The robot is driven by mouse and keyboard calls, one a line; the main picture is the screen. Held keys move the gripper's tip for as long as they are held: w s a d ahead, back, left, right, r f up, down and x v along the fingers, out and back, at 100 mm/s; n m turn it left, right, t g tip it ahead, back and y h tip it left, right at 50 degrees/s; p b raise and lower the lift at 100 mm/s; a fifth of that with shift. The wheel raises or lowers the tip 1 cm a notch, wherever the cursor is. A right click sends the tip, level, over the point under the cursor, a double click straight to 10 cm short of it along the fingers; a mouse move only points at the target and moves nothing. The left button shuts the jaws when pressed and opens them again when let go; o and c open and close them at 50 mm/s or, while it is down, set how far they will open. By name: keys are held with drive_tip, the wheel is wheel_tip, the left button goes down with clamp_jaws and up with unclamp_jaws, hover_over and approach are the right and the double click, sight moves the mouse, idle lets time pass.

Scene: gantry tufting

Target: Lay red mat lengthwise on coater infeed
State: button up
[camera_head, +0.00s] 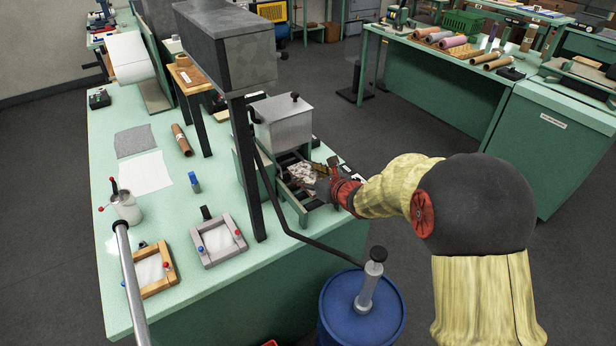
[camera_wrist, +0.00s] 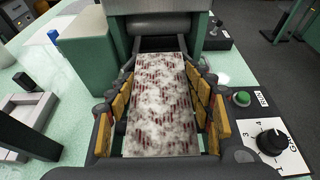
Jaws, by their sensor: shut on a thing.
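The red mat (camera_wrist: 158,105), mottled white and dark red, lies between my gripper's padded fingers in the wrist view. Its far end reaches toward the roller of the coater infeed (camera_wrist: 160,45), and its length runs along the infeed. In the head view the mat (camera_head: 301,172) shows at the near end of the coater (camera_head: 284,124). My gripper (camera_head: 322,182) is at the infeed's right end, shut on the mat. The wrist view shows the fingers (camera_wrist: 165,105) along both sides of the mat. I cannot tell whether the mat's underside touches the infeed.
A control panel with a black dial (camera_wrist: 270,141) and a green button (camera_wrist: 241,98) sits right of the infeed. A dark post (camera_head: 246,170) stands left of the coater. A blue drum (camera_head: 335,312) stands before the table. Two small frames (camera_head: 217,240) lie at front left.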

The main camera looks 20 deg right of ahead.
drive_tip(key=shift+f+b, duration=0.35)
drive_tip(key=shift+b, duration=0.1)
drive_tip(key=shift+f+b, duration=0.25)
drive_tip(key=shift+b, duration=0.05)
drive_tip(key=shift+s, duration=0.1)
drive_tip(key=o, duration=1.1)
